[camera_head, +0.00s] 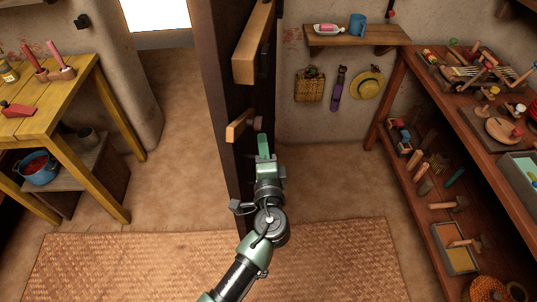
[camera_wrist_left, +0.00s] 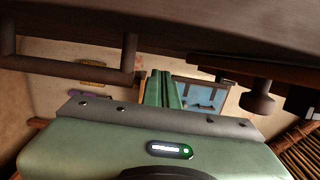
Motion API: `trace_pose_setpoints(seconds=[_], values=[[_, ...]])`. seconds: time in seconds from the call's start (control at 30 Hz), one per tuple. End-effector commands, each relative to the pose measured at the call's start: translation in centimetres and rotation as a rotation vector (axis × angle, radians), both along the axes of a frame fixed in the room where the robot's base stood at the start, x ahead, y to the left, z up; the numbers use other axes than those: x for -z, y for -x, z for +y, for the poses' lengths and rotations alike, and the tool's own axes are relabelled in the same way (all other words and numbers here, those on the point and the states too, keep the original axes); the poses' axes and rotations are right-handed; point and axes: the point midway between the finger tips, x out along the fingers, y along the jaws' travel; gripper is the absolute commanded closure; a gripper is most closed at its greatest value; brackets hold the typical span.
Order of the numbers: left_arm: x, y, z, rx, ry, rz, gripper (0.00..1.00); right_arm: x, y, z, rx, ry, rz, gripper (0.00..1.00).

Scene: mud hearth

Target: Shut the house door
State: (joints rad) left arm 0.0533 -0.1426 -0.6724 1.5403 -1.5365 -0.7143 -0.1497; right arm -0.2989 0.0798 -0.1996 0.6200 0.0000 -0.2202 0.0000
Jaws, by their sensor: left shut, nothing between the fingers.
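The house door (camera_head: 222,90) stands open in the middle of the head view, seen nearly edge-on as a tall dark slab. A wooden bar (camera_head: 252,50) and a smaller wooden piece with a round knob (camera_head: 257,124) stick out on its right side. My left gripper (camera_head: 264,147) is shut and empty, just right of the door and below the knob; I cannot tell whether it touches the door. In the left wrist view, the shut green fingers (camera_wrist_left: 164,90) lie below a dark wooden surface, with a dark bar handle (camera_wrist_left: 70,68) left and a knob (camera_wrist_left: 258,98) right. My right gripper is out of view.
A bright opening (camera_head: 160,10) shows left of the door. A yellow table (camera_head: 75,95) stands at left. At right are a wall shelf (camera_head: 350,40) and a rack (camera_head: 384,110) full of tools. A woven mat (camera_head: 130,265) covers the floor in front.

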Motion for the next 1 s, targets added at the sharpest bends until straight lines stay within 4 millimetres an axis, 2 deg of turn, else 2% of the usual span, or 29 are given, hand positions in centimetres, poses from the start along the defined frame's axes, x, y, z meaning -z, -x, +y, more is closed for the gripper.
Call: trace_pose_setpoints(seconds=[0.03, 0.2, 0.77, 0.87, 1.0], values=[[-0.4, -0.1, 1.0, -0.001, -0.005, 0.002, 1.0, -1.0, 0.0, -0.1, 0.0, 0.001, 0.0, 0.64], [-0.2, -0.4, 2.5, 0.0, -0.002, 0.002, 1.0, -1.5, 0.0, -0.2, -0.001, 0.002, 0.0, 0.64], [0.0, -0.5, 3.3, 0.005, -0.001, 0.002, 1.0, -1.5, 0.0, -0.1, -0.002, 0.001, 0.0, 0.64], [0.0, -0.7, 4.3, 0.015, -0.002, 0.001, 1.0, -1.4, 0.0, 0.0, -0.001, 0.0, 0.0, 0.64], [0.1, -1.2, 6.9, 0.044, -0.005, 0.0, 1.0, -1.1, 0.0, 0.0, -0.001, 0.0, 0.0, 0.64]])
